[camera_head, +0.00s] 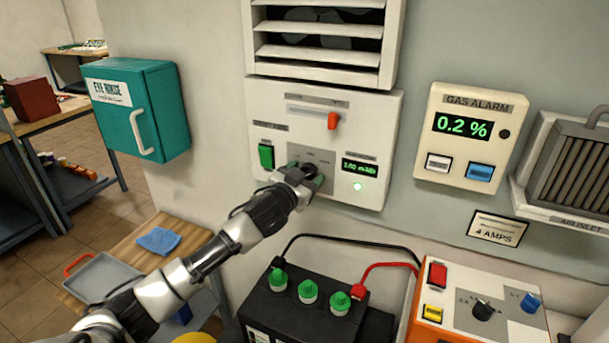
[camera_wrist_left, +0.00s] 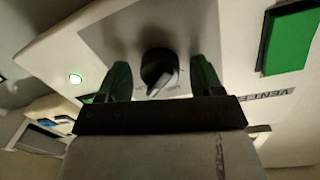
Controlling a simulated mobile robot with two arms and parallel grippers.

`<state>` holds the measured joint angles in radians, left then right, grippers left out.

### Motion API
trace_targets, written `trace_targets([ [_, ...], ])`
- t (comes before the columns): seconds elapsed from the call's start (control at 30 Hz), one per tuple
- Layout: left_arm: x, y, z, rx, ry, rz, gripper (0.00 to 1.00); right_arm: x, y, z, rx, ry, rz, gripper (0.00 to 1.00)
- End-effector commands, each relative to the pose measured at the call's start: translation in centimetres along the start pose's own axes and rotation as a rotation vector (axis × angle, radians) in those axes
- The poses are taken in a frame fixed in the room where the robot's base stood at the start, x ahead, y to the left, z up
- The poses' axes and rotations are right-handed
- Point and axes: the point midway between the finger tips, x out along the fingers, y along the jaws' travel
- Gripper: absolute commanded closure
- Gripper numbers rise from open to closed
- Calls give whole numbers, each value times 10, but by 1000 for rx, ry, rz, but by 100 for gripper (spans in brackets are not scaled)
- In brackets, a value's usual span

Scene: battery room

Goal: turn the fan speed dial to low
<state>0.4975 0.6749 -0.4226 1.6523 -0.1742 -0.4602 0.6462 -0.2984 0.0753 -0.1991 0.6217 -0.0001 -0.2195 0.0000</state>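The fan speed dial (camera_head: 310,169) is a black knob on a grey plate of the white ventilation panel (camera_head: 378,110) below the louvred vent. My left gripper (camera_head: 306,178) is at the dial and partly covers it. In the left wrist view, which is turned over, the dial (camera_wrist_left: 159,70) sits between the two green-padded fingers. A gap shows on each side, so the gripper is open around the dial. The dial's pointer is visible, but its markings are too blurred to read. The panel's small display (camera_head: 360,168) shows a green reading. My right gripper is not in view.
On the panel are a green switch (camera_head: 266,156) left of the dial and a red slider (camera_head: 332,121) above. A gas alarm (camera_head: 464,138) hangs to the right. Below stand a black battery (camera_head: 309,312) with green caps and an orange-sided charger (camera_head: 478,308). A teal eye-rinse box (camera_head: 140,108) hangs left.

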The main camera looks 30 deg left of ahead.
Motion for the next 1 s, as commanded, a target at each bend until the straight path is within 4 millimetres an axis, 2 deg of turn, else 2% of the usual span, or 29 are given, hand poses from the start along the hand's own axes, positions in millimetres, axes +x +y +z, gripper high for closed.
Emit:
trace_targets([
  [0.03,0,0,0,0,0,0,42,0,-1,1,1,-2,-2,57],
  [0.2,0,0,0,0,0,0,68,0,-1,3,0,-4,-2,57],
  [0.3,0,0,0,0,0,0,81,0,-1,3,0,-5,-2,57],
  [0.67,0,0,0,-71,6,-2,81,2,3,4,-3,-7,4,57],
  [1.0,0,0,0,-333,24,-8,81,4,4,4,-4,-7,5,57],
])
